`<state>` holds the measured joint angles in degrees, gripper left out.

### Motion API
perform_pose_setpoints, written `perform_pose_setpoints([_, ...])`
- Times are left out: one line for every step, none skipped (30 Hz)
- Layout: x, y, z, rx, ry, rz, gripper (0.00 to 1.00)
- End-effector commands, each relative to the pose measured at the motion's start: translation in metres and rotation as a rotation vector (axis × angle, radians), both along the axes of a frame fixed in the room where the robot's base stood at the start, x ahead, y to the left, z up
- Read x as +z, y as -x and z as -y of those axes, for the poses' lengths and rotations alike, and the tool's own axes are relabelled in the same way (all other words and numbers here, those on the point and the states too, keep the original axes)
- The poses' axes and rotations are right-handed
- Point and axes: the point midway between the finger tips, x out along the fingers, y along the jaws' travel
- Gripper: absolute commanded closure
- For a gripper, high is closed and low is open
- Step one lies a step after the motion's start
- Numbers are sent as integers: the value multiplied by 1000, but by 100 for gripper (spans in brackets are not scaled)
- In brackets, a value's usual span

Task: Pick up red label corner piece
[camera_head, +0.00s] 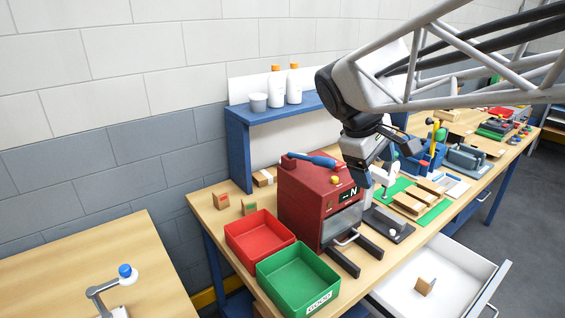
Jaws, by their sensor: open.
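A small wooden block with a red label (221,200) stands on the bench at the left, behind the red tray. A second wooden block (249,206), with a greenish label, stands just right of it. Another small wooden piece (425,285) lies in the open white drawer; its label colour is hard to tell. My gripper (371,180) is open and points down in front of the red machine's right side. It is well to the right of the red-label block and above the bench. Nothing shows between its fingers, though they are small in view.
A red tray (259,237) and a green tray (298,278) sit at the bench's front left. The red machine (311,196) stands between the red-label block and my gripper. A blue shelf (240,118) rises behind. The open drawer (450,263) juts out at the front right.

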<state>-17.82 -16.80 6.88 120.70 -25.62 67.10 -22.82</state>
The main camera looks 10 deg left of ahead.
Motion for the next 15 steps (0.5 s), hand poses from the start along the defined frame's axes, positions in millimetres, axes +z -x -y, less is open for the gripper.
perform_pose_setpoints([0,-13,-12,44,28,-12,23])
perform_pose_setpoints([2,-20,-18,70,46,-16,23])
perform_pose_setpoints([2,-29,-26,105,70,-26,23])
perform_pose_setpoints([3,-35,-32,131,88,-31,23])
perform_pose_setpoints([4,-42,-38,155,105,-37,23])
perform_pose_setpoints([4,-51,-47,190,131,-46,23])
perform_pose_setpoints([5,-57,-54,215,148,-51,23])
perform_pose_setpoints([4,-64,-61,241,168,-57,23])
perform_pose_setpoints([5,-72,-70,275,191,-63,23])
perform_pose_setpoints([5,-78,-78,300,210,-70,23])
perform_pose_setpoints([4,-84,-85,324,229,-76,23])
perform_pose_setpoints([5,-92,-96,358,254,-83,23])
perform_pose_setpoints([4,-98,-103,381,273,-90,23])
perform_pose_setpoints([4,-104,-111,406,292,-95,23])
perform_pose_setpoints([3,-111,-122,438,318,-103,23])
